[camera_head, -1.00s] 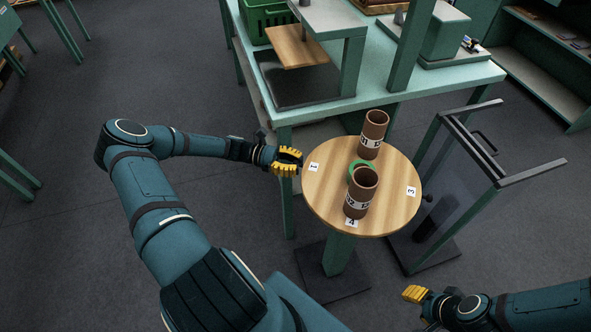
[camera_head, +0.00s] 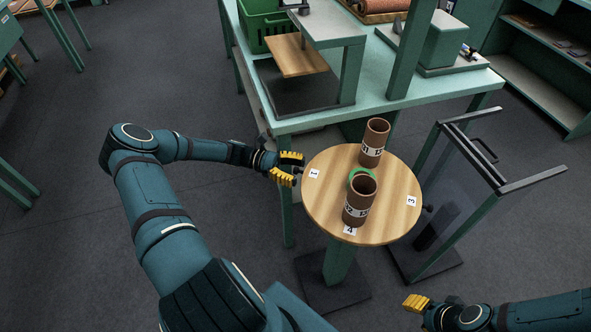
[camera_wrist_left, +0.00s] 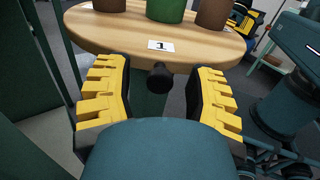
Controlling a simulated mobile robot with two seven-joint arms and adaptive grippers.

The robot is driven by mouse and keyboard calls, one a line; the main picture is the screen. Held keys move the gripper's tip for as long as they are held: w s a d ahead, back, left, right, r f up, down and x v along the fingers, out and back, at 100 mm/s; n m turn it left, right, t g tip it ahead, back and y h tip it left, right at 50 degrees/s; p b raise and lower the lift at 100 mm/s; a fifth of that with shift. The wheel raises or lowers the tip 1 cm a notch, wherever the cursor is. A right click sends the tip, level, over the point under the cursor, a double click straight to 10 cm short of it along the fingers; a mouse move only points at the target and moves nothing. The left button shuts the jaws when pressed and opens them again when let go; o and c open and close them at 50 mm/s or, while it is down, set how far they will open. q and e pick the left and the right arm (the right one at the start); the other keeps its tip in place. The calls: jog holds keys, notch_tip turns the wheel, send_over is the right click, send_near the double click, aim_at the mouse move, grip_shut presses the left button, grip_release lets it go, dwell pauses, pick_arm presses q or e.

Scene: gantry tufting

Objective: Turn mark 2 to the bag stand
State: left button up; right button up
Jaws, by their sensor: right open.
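The round wooden turntable (camera_head: 320,205) stands on a green post, with white mark cards 1 (camera_head: 314,173), 3 (camera_head: 411,201) and 4 (camera_head: 350,230) on its rim. Mark 2 is not visible; the far brown tube may hide it. My left gripper (camera_head: 287,168) is open at the rim by mark 1. In the left wrist view a dark knob (camera_wrist_left: 160,78) under card 1 (camera_wrist_left: 161,45) shows between and beyond its yellow fingers; contact is not visible. The bag stand (camera_head: 480,170), a frame with dark bars, is right of the turntable. My right gripper (camera_head: 416,302) is at lower right, apart from everything.
Two brown tubes, near (camera_head: 358,202) and far (camera_head: 374,143), stand on the turntable around a green centre piece (camera_head: 361,178). A green workbench (camera_head: 470,80) is close behind, with a green basket (camera_head: 265,28). Another dark knob (camera_head: 428,209) sits by mark 3.

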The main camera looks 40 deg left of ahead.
pick_arm(q)
jog(key=shift+a, duration=0.1)
jog(key=v, duration=1.1)
jog(key=shift+a, duration=0.4)
jog(key=shift+s, duration=0.1)
pick_arm(e)
grip_shut()
